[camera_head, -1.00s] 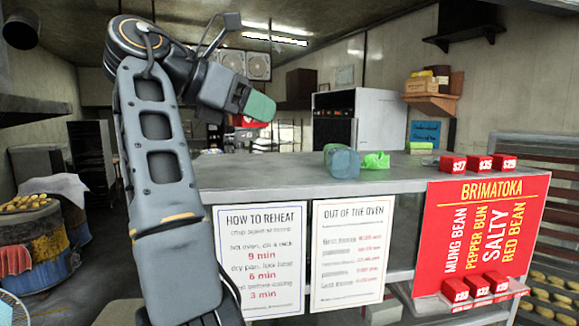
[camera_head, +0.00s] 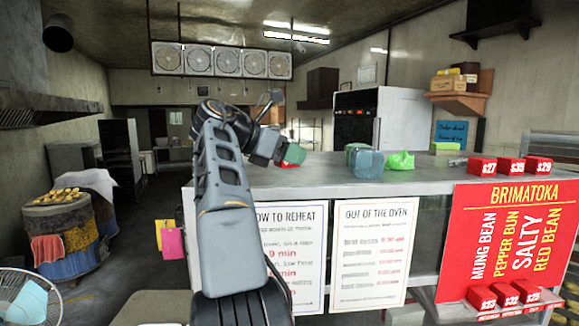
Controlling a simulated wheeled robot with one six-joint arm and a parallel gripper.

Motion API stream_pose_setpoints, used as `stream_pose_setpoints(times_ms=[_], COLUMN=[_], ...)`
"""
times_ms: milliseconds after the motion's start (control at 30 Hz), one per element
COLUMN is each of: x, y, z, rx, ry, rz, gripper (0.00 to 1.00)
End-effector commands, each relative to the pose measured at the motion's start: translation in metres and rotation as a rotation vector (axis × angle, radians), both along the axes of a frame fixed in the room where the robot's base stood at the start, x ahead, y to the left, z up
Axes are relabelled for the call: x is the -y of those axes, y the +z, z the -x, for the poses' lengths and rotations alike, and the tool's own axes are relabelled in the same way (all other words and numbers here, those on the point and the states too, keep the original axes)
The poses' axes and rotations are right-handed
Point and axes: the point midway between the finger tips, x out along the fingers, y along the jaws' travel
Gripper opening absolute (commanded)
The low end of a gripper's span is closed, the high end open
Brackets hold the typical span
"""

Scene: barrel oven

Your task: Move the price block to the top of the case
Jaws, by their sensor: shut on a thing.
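My gripper (camera_head: 290,155) is at the left part of the case, just over or at its top; the gap is hard to judge. It is shut on a red price block (camera_head: 287,165), mostly hidden behind the green fingertip, so its number cannot be read. The case top (camera_head: 330,180) is a grey slab. Three red price blocks stand at its right end: $27 (camera_head: 482,166), $35 (camera_head: 511,165) and $29 (camera_head: 539,165). Three more, $23 (camera_head: 480,297), $32 (camera_head: 508,295) and $25 (camera_head: 532,291), are on a low ledge under the red menu board (camera_head: 505,238).
Blue translucent bags (camera_head: 366,162) and a green bag (camera_head: 400,161) sit mid-top, right of my gripper. Two white posters (camera_head: 374,255) hang on the case front. A barrel oven (camera_head: 70,235) and a fan (camera_head: 28,300) stand at left. The case top's left part looks clear.

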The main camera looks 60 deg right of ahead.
Motion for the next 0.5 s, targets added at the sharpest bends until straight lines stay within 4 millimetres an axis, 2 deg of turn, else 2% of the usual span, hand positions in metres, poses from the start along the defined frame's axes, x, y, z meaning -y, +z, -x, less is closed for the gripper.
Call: stream_pose_setpoints(times_ms=[200,500], x=[-0.001,-0.001], y=[-0.02,-0.028], z=[0.001,0.0], rx=[-0.002,-0.001], ry=[0.0,0.0], rz=[0.0,0.001], gripper=[0.21,0.21])
